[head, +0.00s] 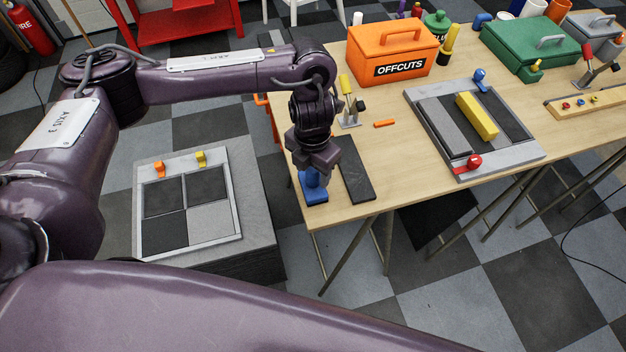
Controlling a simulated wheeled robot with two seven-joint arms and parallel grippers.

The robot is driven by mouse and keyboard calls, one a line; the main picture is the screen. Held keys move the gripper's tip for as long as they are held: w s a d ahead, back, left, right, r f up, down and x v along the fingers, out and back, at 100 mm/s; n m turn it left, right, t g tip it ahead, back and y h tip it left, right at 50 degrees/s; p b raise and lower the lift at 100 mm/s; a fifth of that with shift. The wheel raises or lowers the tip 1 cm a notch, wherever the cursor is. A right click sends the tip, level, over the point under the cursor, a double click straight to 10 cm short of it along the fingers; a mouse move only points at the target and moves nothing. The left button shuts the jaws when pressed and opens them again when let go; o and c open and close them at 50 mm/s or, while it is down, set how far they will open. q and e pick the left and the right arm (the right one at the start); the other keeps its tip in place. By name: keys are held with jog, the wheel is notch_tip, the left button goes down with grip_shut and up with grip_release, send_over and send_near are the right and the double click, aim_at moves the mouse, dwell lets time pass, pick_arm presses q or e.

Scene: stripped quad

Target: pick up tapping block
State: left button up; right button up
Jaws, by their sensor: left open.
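My left gripper (316,168) points down over the near left corner of the table and is open. Directly below it is a blue object (314,196) with a flat base and an upright part. The gripper covers its top, and I cannot tell whether the fingers touch it. A yellow block (477,116) lies on a grey-framed tray (505,161) with dark planks, right of the gripper. No label shows which of the two is the tapping block. My right gripper is out of view.
A dark flat strip (356,172) lies just right of the gripper on the wooden table (392,160). The orange OFFCUTS box (392,50) and green toolbox (530,48) stand behind. A low plinth with a framed tile panel (188,205) is on the left.

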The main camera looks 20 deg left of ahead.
pick_arm(q)
notch_tip(320, 180, down, 2)
jog(key=shift+f, duration=0.25)
jog(key=shift+c, duration=0.4)
jog(key=c, duration=0.9)
grip_shut()
jog(key=shift+w, duration=0.1)
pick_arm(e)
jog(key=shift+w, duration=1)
